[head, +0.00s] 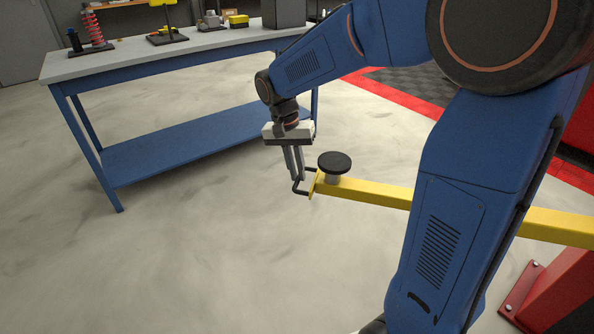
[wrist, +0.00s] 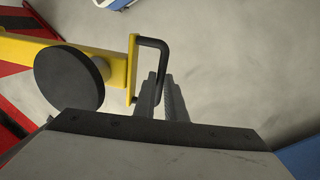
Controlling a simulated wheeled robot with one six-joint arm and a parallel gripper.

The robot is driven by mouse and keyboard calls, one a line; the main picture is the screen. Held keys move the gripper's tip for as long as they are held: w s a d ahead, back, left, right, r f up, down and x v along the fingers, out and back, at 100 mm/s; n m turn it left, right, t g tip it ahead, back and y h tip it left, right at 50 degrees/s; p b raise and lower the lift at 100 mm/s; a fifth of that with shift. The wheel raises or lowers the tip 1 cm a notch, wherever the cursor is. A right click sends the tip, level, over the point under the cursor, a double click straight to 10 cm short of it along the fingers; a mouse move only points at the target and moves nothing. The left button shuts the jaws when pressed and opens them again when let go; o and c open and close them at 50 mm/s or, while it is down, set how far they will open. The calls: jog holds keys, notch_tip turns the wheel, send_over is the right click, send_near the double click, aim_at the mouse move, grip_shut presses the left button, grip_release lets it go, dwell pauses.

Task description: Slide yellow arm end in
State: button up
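The yellow arm (head: 377,193) is a long square beam running level from the right edge to mid-picture in the head view. It also shows in the wrist view (wrist: 105,64). A round black pad (head: 334,163) stands on top near its free end. A yellow end plate with a bent black handle (head: 298,188) closes that end; the handle also shows in the wrist view (wrist: 151,41). My gripper (head: 296,178) points down at the handle. Its two fingers (wrist: 160,80) are close together with the handle's bar between them. Part of the bar is hidden by the fingers.
A blue workbench (head: 180,62) with parts on top stands at the back left. A red post base (head: 545,298) is bolted to the floor at lower right. Red and black floor tiles (head: 400,92) lie behind the arm. The floor (head: 200,240) left of the handle is clear.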

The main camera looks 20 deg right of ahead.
aim_at(340, 181)
jog(key=s+d, duration=0.2)
jog(key=d, duration=0.1)
jog(key=s+d, duration=0.2)
jog(key=d, duration=0.1)
jog(key=s+d, duration=0.3)
jog(key=d, duration=0.1)
grip_shut()
jog(key=o, duration=0.7)
grip_release()
jog(key=a+r, duration=0.1)
jog(key=r, duration=0.4)
jog(key=w+r, duration=0.1)
jog(key=r, duration=0.5)
jog(key=w+a+r, duration=0.1)
jog(key=r, duration=0.5)
jog(key=shift+a, duration=0.35)
jog(key=shift+s, duration=0.1)
